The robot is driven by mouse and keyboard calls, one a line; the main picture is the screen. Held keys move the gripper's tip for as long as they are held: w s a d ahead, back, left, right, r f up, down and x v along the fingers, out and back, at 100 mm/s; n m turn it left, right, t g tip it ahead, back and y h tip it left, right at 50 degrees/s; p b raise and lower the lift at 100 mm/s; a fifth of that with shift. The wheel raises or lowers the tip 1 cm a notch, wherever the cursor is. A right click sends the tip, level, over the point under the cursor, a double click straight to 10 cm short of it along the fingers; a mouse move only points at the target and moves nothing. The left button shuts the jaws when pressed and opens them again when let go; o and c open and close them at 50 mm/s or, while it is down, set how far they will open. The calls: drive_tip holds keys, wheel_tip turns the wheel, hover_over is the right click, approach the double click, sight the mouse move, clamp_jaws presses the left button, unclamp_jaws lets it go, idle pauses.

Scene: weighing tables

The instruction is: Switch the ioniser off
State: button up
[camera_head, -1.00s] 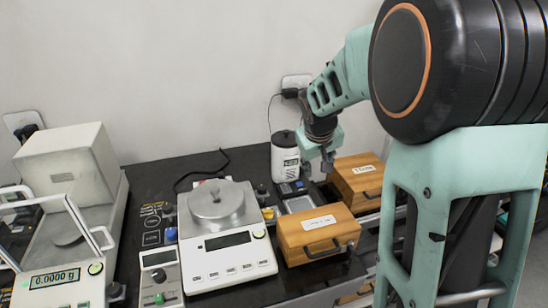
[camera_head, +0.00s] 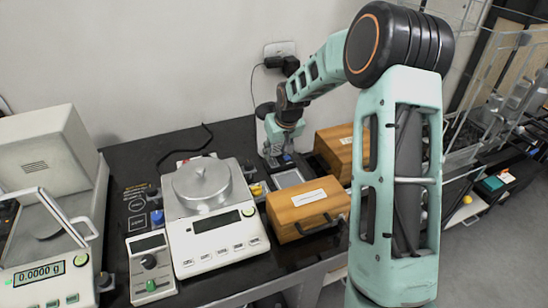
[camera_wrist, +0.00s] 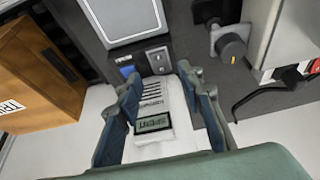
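My gripper (camera_head: 273,160) is low at the back of the black table, behind the small balance. In the wrist view my gripper's two fingers (camera_wrist: 163,100) stand apart on either side of a white body (camera_wrist: 150,92) with printed text and a small lit display. I cannot tell whether they touch it. No part is clearly marked as the ioniser. A white canister with a dark lid (camera_head: 265,109) is mostly hidden behind my gripper in the head view.
Wooden boxes (camera_head: 305,207) stand to the right. A grey knobbed part (camera_wrist: 231,46) is close to the right finger.

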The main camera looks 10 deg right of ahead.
sight(273, 161)
drive_tip(key=shift+x, duration=2.35)
